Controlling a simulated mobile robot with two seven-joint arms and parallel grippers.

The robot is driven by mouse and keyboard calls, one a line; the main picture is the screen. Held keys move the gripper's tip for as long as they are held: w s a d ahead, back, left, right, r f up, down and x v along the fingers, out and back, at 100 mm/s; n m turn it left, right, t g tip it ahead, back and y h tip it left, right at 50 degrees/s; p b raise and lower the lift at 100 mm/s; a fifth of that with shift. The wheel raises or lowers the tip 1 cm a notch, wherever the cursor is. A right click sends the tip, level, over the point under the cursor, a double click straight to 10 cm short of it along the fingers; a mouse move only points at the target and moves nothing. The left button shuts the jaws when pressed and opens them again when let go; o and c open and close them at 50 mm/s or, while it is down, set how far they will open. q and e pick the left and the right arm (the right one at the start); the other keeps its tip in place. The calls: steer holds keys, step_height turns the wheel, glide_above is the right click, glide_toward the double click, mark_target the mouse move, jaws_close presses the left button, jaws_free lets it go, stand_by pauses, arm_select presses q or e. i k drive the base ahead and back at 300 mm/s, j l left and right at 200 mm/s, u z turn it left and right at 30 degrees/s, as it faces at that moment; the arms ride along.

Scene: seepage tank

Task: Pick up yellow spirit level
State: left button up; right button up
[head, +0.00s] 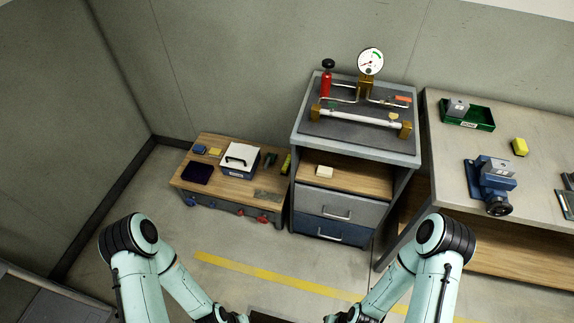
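A narrow yellow bar (286,164), which looks like the spirit level, lies at the right end of the low wooden bench (182,181), close beside the grey cabinet. It is small in the head view, and its vial cannot be made out. My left gripper (234,318) and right gripper (340,318) are at the bottom edge, well in front of the bench and cabinet. Both are partly cut off, so their fingers cannot be read. Neither is near the yellow bar.
A white-topped box (239,158), a dark cloth-like square (196,173) and small items share the bench. The grey cabinet (409,158) carries a gauge rig (366,88).

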mark_target(287, 163)
steer(key=i+j+u, duration=0.1)
steer(key=i+j, duration=0.2)
steer(key=i+j+u, duration=0.15)
steer(key=i, duration=0.35)
steer(key=i+j+u, duration=0.1)
steer(key=i+j, duration=0.2)
steer(key=i, duration=0.15)
steer(key=i+j+u, duration=0.1)
steer(key=i, duration=0.3)
